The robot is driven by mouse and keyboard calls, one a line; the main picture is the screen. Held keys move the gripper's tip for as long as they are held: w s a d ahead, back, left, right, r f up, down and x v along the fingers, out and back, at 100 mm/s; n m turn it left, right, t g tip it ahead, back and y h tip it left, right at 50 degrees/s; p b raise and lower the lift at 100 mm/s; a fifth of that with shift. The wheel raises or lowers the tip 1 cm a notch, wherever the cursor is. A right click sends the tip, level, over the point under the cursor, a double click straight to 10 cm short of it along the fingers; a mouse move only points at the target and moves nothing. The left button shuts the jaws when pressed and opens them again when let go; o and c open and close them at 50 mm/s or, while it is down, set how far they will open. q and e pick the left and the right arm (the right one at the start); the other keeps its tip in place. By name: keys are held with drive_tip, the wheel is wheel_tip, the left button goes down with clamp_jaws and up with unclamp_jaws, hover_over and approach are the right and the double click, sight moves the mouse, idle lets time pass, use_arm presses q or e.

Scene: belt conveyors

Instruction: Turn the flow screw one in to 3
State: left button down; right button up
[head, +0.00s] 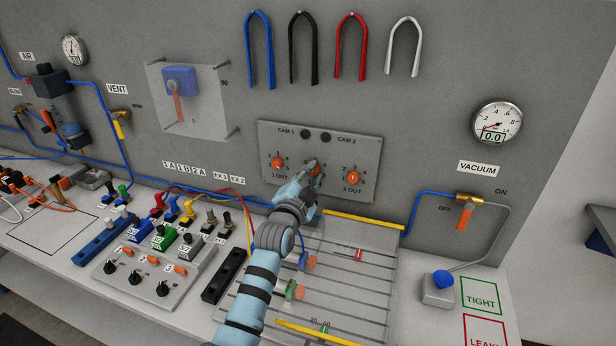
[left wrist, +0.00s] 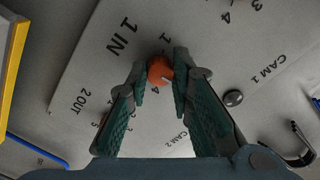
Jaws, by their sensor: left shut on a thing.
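The flow screw 1 IN is an orange round knob (left wrist: 158,69) on the grey panel (head: 330,135), beside the printed label "1 IN" in the left wrist view. A pale mark shows on its face, but I cannot tell which number it points to. My left gripper (head: 311,168) reaches up to the panel, and its two fingers (left wrist: 160,74) are shut on the knob from both sides. In the head view the gripper hides most of this knob and its scale. My right gripper is not in view.
An orange 1 OUT knob (head: 278,163) sits left of my gripper and an orange 2 OUT knob (head: 353,177) right of it. A slotted board (head: 370,265) with small parts lies below my left arm.

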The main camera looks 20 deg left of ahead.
use_arm(q)
drive_tip(key=shift+m, duration=0.8)
drive_tip(key=c, duration=1.4)
unclamp_jaws()
drive_tip(key=s, duration=1.2)
drive_tip(key=shift+a, duration=0.4)
drive_tip(key=shift+c, duration=0.2)
